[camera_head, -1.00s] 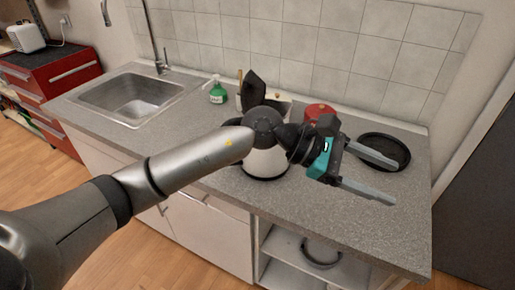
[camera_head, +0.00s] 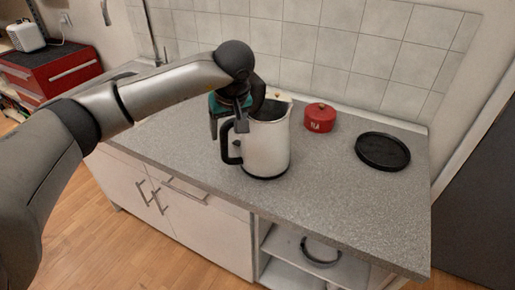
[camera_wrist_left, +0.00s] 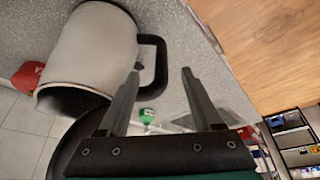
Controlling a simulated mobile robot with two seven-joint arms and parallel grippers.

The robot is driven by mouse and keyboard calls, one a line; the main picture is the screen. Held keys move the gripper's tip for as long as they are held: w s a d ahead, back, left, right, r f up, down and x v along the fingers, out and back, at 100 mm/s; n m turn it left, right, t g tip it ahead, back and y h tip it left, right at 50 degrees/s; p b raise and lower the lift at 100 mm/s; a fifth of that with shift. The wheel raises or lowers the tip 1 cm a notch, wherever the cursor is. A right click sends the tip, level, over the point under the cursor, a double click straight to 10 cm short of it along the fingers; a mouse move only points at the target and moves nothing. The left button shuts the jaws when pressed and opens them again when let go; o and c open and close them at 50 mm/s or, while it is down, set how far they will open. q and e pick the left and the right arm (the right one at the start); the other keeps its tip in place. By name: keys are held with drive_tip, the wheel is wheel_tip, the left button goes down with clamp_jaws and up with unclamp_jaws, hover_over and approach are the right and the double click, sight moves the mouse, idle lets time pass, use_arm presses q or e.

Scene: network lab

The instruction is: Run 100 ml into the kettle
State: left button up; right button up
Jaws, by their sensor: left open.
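The white kettle (camera_head: 266,150) stands upright on the grey counter, its black handle (camera_head: 228,150) facing left. Its top is open, showing a dark inside; the raised lid is mostly hidden behind my gripper. My left gripper (camera_head: 227,130) is open and points down at the upper part of the handle. In the left wrist view the kettle (camera_wrist_left: 92,50) is at upper left, and its handle (camera_wrist_left: 161,62) shows between my two fingers (camera_wrist_left: 160,72), nearer the left one. I cannot tell whether a finger touches it. The sink is mostly hidden behind my left arm in the head view.
A red canister (camera_head: 320,118) stands right of the kettle by the tiled wall. A black round tray (camera_head: 382,151) lies farther right. A green bottle (camera_wrist_left: 147,116) shows in the left wrist view. The front right counter is clear. An open shelf (camera_head: 290,246) is below.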

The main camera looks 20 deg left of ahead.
sight(225, 144)
use_arm(q)
drive_tip(key=x, duration=0.4)
drive_tip(key=shift+f, duration=0.25)
drive_tip(key=shift+a+x, duration=0.15)
drive_tip(key=shift+x, duration=1.2)
drive_tip(key=shift+a+x, duration=0.1)
drive_tip(key=shift+x, duration=1.2)
drive_tip(key=shift+w+r, duration=0.15)
clamp_jaws()
drive_tip(key=shift+w+r, duration=0.15)
